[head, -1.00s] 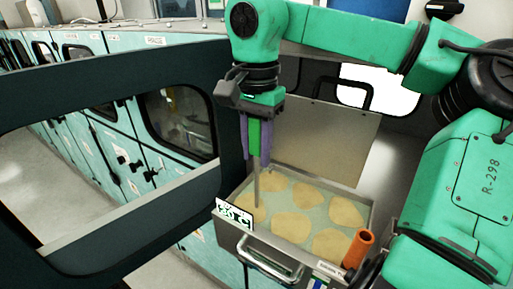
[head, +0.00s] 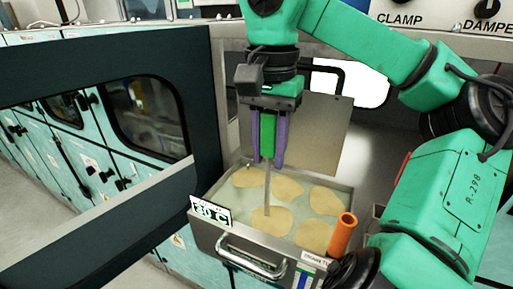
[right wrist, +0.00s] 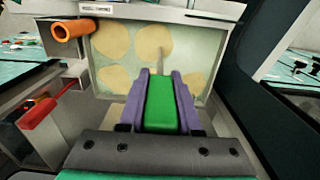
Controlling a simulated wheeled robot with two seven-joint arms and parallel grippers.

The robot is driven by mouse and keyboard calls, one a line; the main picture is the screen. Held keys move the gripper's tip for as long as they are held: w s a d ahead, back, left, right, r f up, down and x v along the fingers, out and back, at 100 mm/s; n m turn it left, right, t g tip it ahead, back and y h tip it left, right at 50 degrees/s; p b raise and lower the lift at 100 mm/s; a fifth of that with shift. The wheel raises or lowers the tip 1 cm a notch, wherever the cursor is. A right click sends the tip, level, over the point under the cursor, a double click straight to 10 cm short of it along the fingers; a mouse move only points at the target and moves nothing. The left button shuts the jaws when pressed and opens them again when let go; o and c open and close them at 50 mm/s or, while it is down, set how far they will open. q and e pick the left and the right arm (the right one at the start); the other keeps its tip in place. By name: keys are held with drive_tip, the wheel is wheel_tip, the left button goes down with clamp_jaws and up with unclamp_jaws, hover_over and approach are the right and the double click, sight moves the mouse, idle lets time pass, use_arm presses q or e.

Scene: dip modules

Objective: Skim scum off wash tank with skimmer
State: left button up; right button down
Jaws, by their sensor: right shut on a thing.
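My right gripper (head: 267,160) has purple fingers shut on the green handle of the skimmer (head: 267,135). The skimmer's thin grey shaft points down into the wash tank (head: 205,238); its lower end is at or in the liquid, and its head cannot be made out. Several tan scum patches (head: 285,186) float on the pale green liquid. In the right wrist view the green handle (right wrist: 162,103) lies between the fingers, with the tank and scum (right wrist: 110,40) beyond. My left gripper is not in view.
An orange tube (head: 341,235) stands at the tank's front right corner. An "80 C" sign (head: 210,212) and a metal handle (head: 250,262) are on the tank's front. An upright lid panel (head: 312,130) stands behind. A dark frame (head: 90,215) borders the left.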

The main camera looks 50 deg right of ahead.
drive_tip(key=shift+s+d, duration=0.15)
drive_tip(key=shift+s, duration=0.45)
drive_tip(key=s+d, duration=0.2)
drive_tip(key=s, duration=0.7)
drive_tip(key=shift+s+d+p, duration=0.2)
drive_tip(key=shift+d+p, duration=0.1)
drive_tip(key=shift+d, duration=0.1)
